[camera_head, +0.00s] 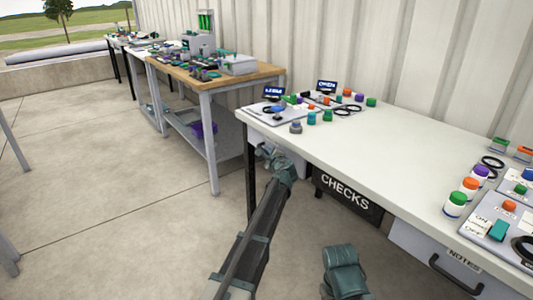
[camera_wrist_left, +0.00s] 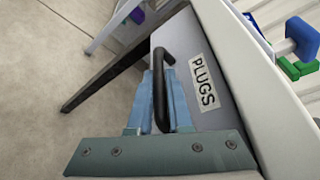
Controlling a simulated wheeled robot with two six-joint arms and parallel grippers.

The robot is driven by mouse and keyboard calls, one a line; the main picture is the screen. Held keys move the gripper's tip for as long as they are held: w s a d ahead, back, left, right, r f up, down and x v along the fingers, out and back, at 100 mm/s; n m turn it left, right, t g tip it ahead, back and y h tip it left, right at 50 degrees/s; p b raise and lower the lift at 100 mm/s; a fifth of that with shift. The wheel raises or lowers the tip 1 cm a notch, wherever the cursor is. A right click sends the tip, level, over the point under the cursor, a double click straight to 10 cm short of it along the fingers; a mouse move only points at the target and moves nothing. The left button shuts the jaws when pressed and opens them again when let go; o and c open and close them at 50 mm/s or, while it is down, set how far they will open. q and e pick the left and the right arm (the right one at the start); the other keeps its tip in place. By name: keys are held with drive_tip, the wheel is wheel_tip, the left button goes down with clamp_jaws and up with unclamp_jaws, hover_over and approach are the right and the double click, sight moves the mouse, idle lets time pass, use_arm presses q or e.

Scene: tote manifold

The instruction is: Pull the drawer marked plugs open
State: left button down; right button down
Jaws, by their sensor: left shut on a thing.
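The plugs drawer (camera_wrist_left: 185,45) shows in the left wrist view as a grey front under the white tabletop, with a white label (camera_wrist_left: 203,84) reading PLUGS. Its black bar handle (camera_wrist_left: 159,88) lies between the blue fingers of my left gripper (camera_wrist_left: 160,85), which is shut on it. In the head view my left gripper (camera_head: 272,155) is at the near left end of the white bench, below the tabletop edge. I cannot tell from these views whether the drawer stands out at all. My right gripper is not clearly seen.
The white bench (camera_head: 400,150) carries several jars, cables and small panels. Below it are a black drawer marked CHECKS (camera_head: 346,194) and a grey drawer marked NOTES (camera_head: 440,250). A wooden-topped bench (camera_head: 215,80) stands further left.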

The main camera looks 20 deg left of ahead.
use_arm(q)
drive_tip(key=shift+s, duration=0.15)
idle(0.5)
drive_tip(key=s+a, duration=1.4)
drive_tip(key=s, duration=0.4)
drive_tip(key=c, duration=1.1)
unclamp_jaws()
drive_tip(key=shift+w, duration=0.1)
